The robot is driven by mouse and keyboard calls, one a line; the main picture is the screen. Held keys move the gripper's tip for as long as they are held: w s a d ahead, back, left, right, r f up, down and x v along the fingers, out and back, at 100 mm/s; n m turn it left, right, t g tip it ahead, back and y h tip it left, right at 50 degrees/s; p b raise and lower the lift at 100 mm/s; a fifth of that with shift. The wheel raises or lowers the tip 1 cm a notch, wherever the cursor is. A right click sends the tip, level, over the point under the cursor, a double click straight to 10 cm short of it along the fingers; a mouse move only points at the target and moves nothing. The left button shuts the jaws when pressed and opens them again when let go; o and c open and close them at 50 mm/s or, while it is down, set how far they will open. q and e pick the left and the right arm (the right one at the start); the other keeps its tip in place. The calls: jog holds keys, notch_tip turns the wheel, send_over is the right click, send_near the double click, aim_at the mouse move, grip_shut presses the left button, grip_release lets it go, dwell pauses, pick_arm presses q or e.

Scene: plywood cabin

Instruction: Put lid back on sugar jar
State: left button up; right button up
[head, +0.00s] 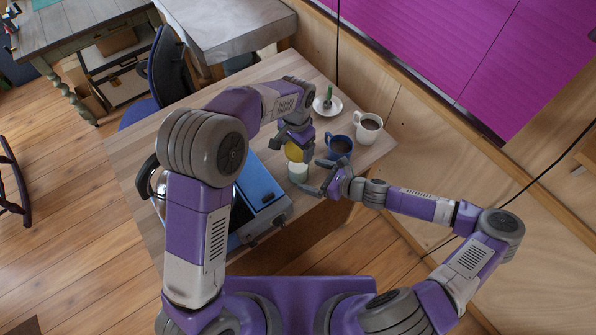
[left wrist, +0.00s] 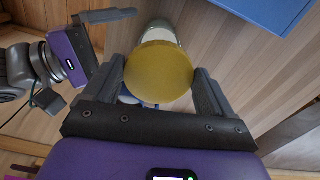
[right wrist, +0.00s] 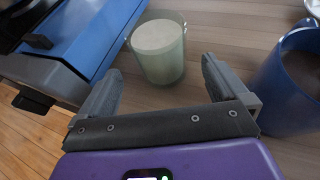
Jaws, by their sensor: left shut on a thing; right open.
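The sugar jar (head: 298,173) is a pale green glass jar standing on the table beside the blue stove. In the right wrist view the jar (right wrist: 158,60) is upright and uncovered, with white sugar inside. The yellow round lid (head: 293,153) is held by my left gripper (head: 296,148), apart from the jar. In the left wrist view the lid (left wrist: 158,72) sits between both fingers and partly hides the jar (left wrist: 159,32). My right gripper (head: 322,179) is open and empty, low beside the jar. In its own view the jar is just beyond the fingertips (right wrist: 158,75).
A blue mug (head: 339,146) with dark liquid stands close to my right gripper, with a white mug (head: 368,126) behind it. A white saucer (head: 327,105) holds a small green thing. The blue stove (head: 262,190) is left of the jar.

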aim_at(307, 174)
jog(key=shift+x, duration=2.55)
jog(key=shift+c, duration=0.5)
jog(key=c, duration=1.4)
pick_arm(q)
jog(key=shift+f, duration=2.5)
